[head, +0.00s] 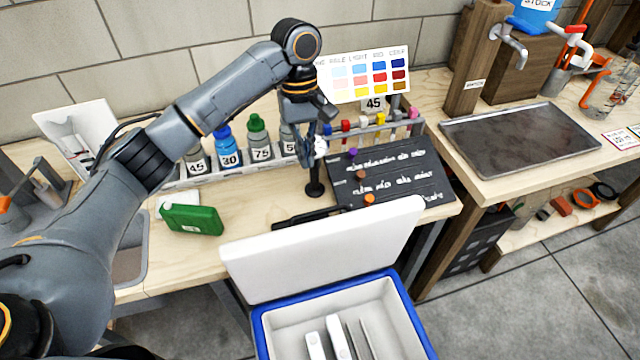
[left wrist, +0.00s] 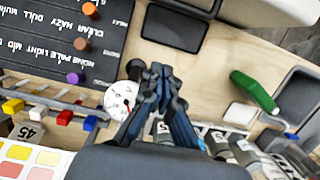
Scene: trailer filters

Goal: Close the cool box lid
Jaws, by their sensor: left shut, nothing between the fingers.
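The cool box (head: 262,335) stands at the bottom of the head view, with a blue rim and a pale inside holding several white and grey upright pieces. Its white lid (head: 325,250) is open and stands tilted up along the box's far side, by the bench edge. My left gripper (head: 318,142) is over the bench behind the lid, apart from it, near the bottle rack. In the left wrist view its fingertips (left wrist: 160,72) are together with nothing between them. My right gripper is not in view.
A black board with coloured knobs (head: 390,172) lies right of my left gripper. A round white dial (left wrist: 121,99) is close to the fingers. Numbered bottles (head: 228,148) stand in a rack behind. A green case (head: 192,219) lies left. A metal tray (head: 520,138) is on the right bench.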

